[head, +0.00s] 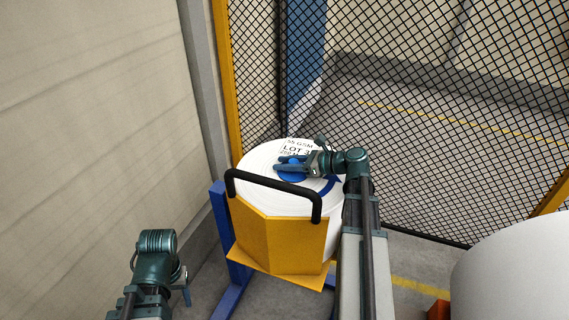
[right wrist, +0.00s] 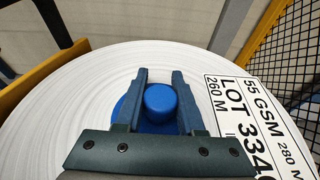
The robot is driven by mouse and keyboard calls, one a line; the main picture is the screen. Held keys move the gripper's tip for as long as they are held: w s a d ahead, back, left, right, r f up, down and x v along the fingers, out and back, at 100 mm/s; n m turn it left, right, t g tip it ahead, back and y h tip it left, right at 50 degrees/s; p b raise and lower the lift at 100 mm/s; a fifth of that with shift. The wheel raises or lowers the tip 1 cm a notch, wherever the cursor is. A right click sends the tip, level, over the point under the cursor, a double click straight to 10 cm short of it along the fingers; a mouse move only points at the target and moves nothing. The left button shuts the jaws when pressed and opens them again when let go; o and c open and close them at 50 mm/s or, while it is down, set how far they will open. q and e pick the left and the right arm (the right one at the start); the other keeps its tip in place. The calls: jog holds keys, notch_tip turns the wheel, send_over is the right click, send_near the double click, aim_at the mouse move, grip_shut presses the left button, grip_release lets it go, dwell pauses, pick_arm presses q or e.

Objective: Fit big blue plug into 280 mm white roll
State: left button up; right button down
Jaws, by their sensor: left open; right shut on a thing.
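The white roll (head: 262,158) stands upright in a yellow holder, its label reading 55 GSM, LOT and 280 M, partly cut off, in the right wrist view (right wrist: 60,120). The big blue plug (head: 293,174) is at the middle of the roll's top face. In the right wrist view its round knob (right wrist: 160,101) stands above a wider blue disc. I cannot tell how deep it sits in the core. My right gripper (head: 281,164) is shut on the plug, a finger on each side of the knob. My left gripper (head: 186,286) is open and empty, low at the left, away from the roll.
The yellow holder (head: 270,243) has a black handle bar (head: 272,188) in front of the roll and a blue frame (head: 236,285) below. Black mesh fencing (head: 440,130) stands behind, a pale wall (head: 90,130) at left. Another large white cylinder (head: 520,270) is at lower right.

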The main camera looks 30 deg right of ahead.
jog(key=shift+c, duration=2.2)
grip_release()
jog(key=p+v, duration=0.3)
jog(key=v, duration=0.9)
jog(key=shift+d+r+p, duration=0.15)
jog(key=shift+d+p, duration=0.05)
jog(key=shift+p, duration=0.2)
jog(key=shift+s+d+r, duration=0.1)
jog(key=shift+s+d, duration=0.3)
jog(key=shift+s, duration=0.2)
